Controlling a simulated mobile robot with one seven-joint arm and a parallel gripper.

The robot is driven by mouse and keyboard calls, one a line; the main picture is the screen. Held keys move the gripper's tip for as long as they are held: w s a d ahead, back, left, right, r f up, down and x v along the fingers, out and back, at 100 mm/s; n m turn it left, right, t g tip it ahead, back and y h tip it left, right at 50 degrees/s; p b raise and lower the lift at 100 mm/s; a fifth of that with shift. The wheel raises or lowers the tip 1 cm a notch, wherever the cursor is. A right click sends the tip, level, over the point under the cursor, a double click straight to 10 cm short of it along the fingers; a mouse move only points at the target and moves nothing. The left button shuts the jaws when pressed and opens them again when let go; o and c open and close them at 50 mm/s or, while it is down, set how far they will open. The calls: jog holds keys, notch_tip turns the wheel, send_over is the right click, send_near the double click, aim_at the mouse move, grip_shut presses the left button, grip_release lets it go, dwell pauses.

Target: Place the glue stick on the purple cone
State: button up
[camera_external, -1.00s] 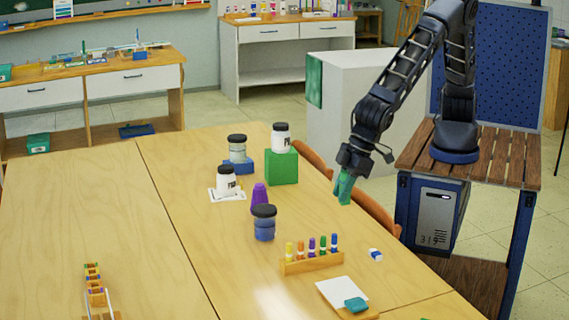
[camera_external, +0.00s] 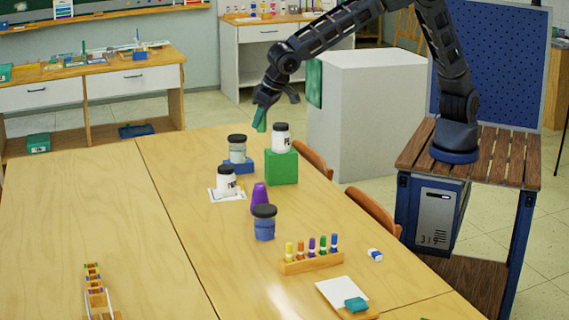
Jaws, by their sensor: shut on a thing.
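The purple cone (camera_external: 259,196) stands upright on the table, just behind a blue jar with a black lid. My gripper (camera_external: 261,117) is shut on a narrow green thing (camera_external: 260,124). It is high, at the far side of the table, above and behind the jars in the picture. The green thing points downward and is too small for me to tell surely whether it is the glue stick. No other thing in view is clearly a glue stick. The top of the purple cone is bare.
A white jar on a green block (camera_external: 282,169) stands close below my gripper. Nearby are a jar on a blue block, a white jar (camera_external: 227,181) and the blue jar (camera_external: 264,229). A marker rack (camera_external: 312,264) and small white-and-blue block (camera_external: 375,255) lie nearer. The left table is mostly clear.

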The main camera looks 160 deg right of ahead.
jog(key=s+d, duration=0.3)
jog(key=s, duration=0.1)
send_near(258, 184)
jog(key=shift+m, duration=0.4)
jog(key=d+f, duration=0.2)
jog(key=f, duration=0.1)
jog(key=d+f, duration=0.1)
jog(key=d, duration=0.1)
jog(key=shift+w+f, duration=0.2)
jog(key=shift+w, duration=0.05)
jog(key=shift+f, duration=0.2)
jog(key=o, duration=1)
jog(key=shift+r, duration=0.1)
